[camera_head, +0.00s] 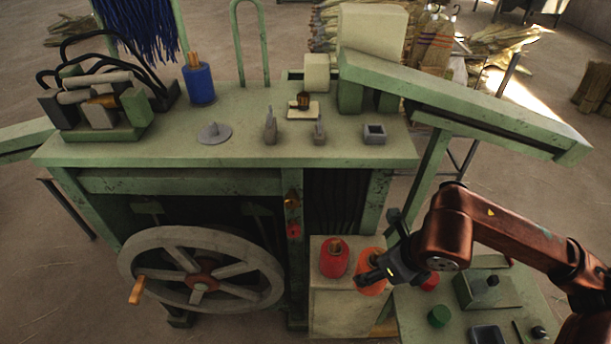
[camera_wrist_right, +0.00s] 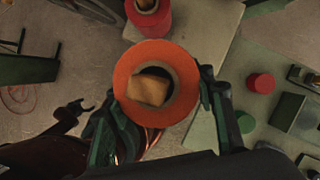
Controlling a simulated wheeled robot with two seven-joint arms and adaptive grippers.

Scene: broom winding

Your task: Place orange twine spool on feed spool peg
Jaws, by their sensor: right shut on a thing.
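The orange twine spool (camera_head: 371,285) is at the front right, over or on the pale cabinet, beside a red spool. In the right wrist view the orange spool (camera_wrist_right: 155,112) shows its round end and tan core, with a finger on either side. My right gripper (camera_head: 374,275) is shut on it. I cannot tell whether the spool touches the cabinet top. A grey disc with a short upright peg (camera_head: 214,131), which looks like the feed spool peg, stands bare on the green bench top. My left gripper (camera_wrist_right: 83,105) shows only in the right wrist view, open and empty.
A blue spool (camera_head: 199,85) stands behind the grey disc. Small metal fittings (camera_head: 270,127) stand mid-bench. A red spool (camera_head: 334,258) sits on the pale cabinet (camera_head: 332,306). A large spoked wheel (camera_head: 200,238) is in front. A sloped green rail (camera_head: 470,103) extends right.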

